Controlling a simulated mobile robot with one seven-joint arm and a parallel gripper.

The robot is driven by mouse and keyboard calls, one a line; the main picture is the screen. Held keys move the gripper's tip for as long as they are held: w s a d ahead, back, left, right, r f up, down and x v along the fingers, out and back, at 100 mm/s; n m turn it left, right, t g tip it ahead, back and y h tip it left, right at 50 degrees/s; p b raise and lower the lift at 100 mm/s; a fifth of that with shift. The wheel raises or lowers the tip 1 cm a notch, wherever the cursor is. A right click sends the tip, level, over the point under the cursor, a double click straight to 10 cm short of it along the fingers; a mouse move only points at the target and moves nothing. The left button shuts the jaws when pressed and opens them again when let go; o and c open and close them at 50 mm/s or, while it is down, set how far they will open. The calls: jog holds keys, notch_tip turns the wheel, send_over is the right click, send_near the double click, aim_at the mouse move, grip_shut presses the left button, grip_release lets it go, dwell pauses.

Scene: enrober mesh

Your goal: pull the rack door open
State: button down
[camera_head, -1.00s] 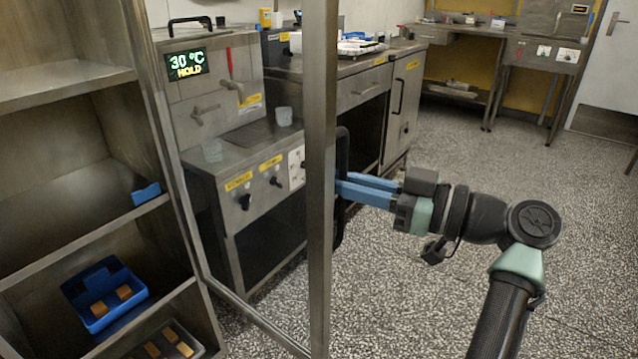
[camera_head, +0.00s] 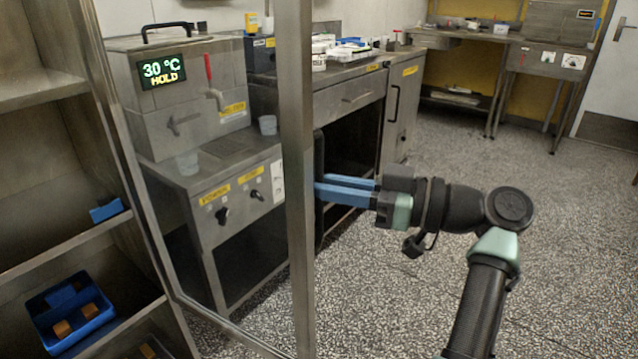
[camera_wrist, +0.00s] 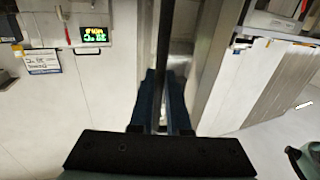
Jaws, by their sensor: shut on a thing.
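The rack door is a framed see-through panel. Its metal post (camera_head: 297,150) stands upright in front of the machine, and the door stands open, swung out from the rack. The door's black upright handle (camera_head: 319,155) is on the post's right side. In the wrist view the handle (camera_wrist: 164,45) is a dark bar running between the fingers. My gripper (camera_head: 321,190), with blue fingers, is shut on the handle from the right. In the wrist view the gripper (camera_wrist: 162,98) closes around the bar. The exact finger contact is partly hidden behind the post.
The rack (camera_head: 50,90) at left has shelves, with a blue bin (camera_head: 70,310) holding brown pieces. Behind the door stands a steel machine (camera_head: 205,125) reading 30 °C HOLD. A steel counter (camera_head: 345,95) continues right of it. Speckled floor (camera_head: 390,290) is clear around my arm.

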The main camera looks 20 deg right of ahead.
jog(key=shift+a, duration=0.1)
jog(key=c, duration=1.2)
grip_release()
jog(key=shift+o, duration=0.2)
jog(key=p+v, duration=0.2)
jog(key=v, duration=1.1)
